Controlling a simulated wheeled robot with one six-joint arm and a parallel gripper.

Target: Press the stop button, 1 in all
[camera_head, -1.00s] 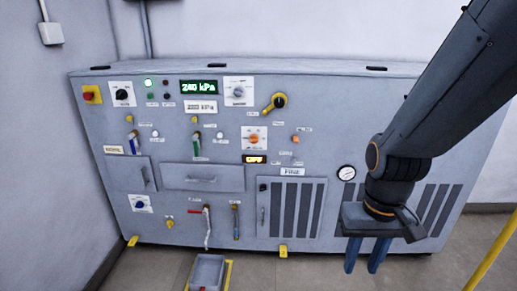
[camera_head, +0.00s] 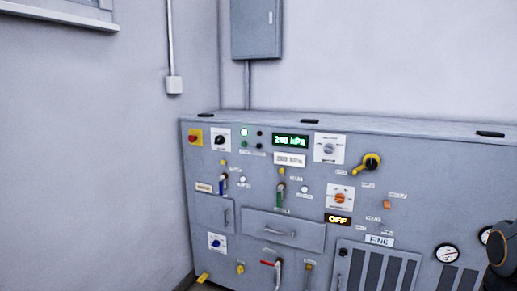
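The grey control cabinet (camera_head: 225,265) fills the lower right of the head view. A red mushroom button on a yellow plate (camera_head: 193,137) is at its upper left corner. Right of a black rotary knob (camera_head: 220,140) sits a small group: a lit green lamp (camera_head: 244,132), a dark lamp (camera_head: 260,133), a small green button (camera_head: 244,145) and a small dark reddish button (camera_head: 260,146). Their labels are too small to read, so which one is marked stop cannot be told. My gripper is outside the view; only a part of my arm shows at the right edge.
A green display (camera_head: 291,141) reads 240 kPa. A yellow-handled knob (camera_head: 369,163), levers and a drawer (camera_head: 283,232) are on the same front. A grey wall box (camera_head: 256,29) hangs above the cabinet. The space before the upper left panel looks clear.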

